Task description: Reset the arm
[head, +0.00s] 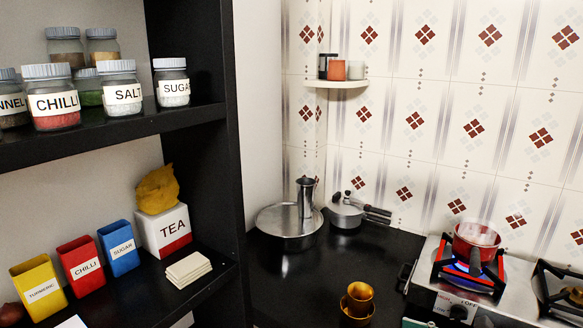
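Neither of my arms nor grippers is visible in the head view. A small red pot (465,243) sits on the left burner of the steel stove (430,277) at the lower right. Blue flame shows under the pot, and something pale is inside it. A dark knob (458,312) with an "OFF" label is on the stove's front.
A black shelf (120,137) with jars and labelled boxes fills the left. On the black counter (290,275) stand a large lidded pan (285,230), a pressure cooker (345,212) and brass cups (358,298). A small wall shelf (335,84) holds cups. The counter's middle is clear.

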